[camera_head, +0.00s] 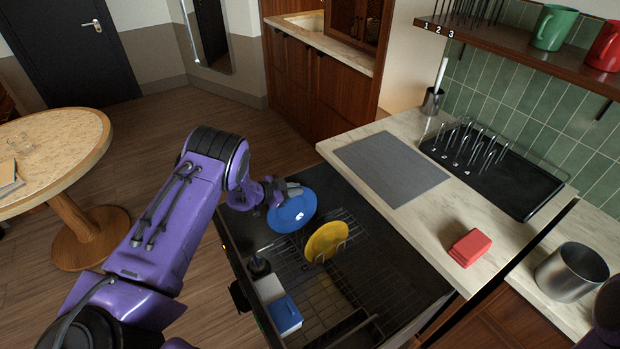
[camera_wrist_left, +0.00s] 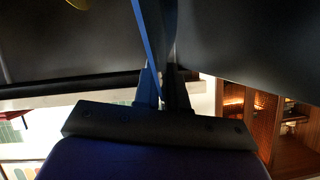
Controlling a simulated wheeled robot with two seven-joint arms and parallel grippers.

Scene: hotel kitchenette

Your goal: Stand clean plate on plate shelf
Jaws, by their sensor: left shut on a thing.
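My left gripper (camera_head: 279,193) is shut on the rim of a blue plate (camera_head: 293,213) and holds it above the open pull-out rack (camera_head: 345,290). In the left wrist view the blue plate (camera_wrist_left: 144,42) is seen edge-on between the fingers (camera_wrist_left: 163,88). A yellow plate (camera_head: 326,241) stands tilted in the pull-out rack, just right of the blue one. A wall shelf (camera_head: 520,42) at the upper right carries a wire rack (camera_head: 470,12) above the numbers 1, 2, 3. A black tray (camera_head: 520,190) with numbered wire slots (camera_head: 470,145) lies on the counter.
A grey mat (camera_head: 390,168) and a red block-like item (camera_head: 469,248) lie on the counter. A steel pot (camera_head: 571,272) stands at right. Green (camera_head: 553,28) and red (camera_head: 606,48) mugs are on the shelf. A blue-and-white box (camera_head: 284,314) sits in the pull-out rack. A round table (camera_head: 85,160) is at left.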

